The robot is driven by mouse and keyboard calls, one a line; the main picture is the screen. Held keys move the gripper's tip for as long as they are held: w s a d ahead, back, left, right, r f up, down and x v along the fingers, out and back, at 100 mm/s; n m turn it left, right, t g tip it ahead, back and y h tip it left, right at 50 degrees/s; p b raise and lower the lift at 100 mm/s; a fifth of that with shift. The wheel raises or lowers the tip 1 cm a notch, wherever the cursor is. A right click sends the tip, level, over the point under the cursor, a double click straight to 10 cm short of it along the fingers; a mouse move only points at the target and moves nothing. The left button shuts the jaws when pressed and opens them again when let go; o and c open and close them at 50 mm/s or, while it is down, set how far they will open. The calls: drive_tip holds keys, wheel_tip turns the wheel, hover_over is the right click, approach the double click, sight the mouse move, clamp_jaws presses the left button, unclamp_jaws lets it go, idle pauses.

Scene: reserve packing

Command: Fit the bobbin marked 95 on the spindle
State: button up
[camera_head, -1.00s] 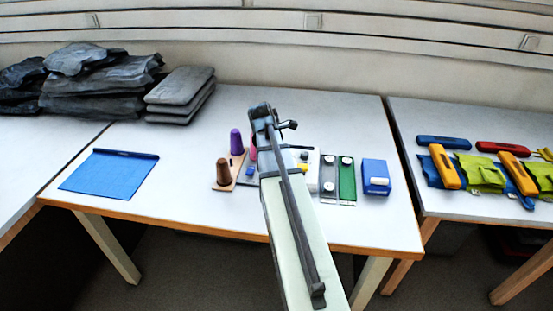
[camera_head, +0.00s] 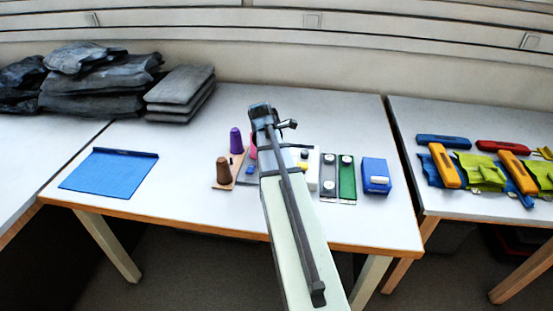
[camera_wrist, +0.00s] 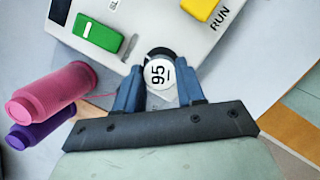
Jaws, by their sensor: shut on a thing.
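The bobbin marked 95 (camera_wrist: 159,75) shows its round white label in the wrist view. My gripper (camera_wrist: 160,93) is shut on it, with one blue finger on each side. A dark curved edge shows just beyond the label, against the edge of the white machine (camera_wrist: 135,18). I cannot tell whether it is part of the bobbin or of the machine. The spindle cannot be made out. In the head view my own arm hides the gripper and the bobbin, and the white machine (camera_head: 313,170) shows only partly beside the arm.
The machine carries a green switch (camera_wrist: 98,33) and a yellow button (camera_wrist: 200,8) near RUN. A brown cone (camera_head: 223,170), a green strip (camera_head: 347,180) and a blue box (camera_head: 375,175) are nearby.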

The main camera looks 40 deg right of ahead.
drive_tip(key=shift+f, duration=1)
idle(1.3)
drive_tip(key=o, duration=1.5)
drive_tip(key=shift+r, duration=0.15)
wheel_tip(320, 180, up, 8)
drive_tip(key=shift+f, duration=0.2)
idle(0.8)
idle(0.5)
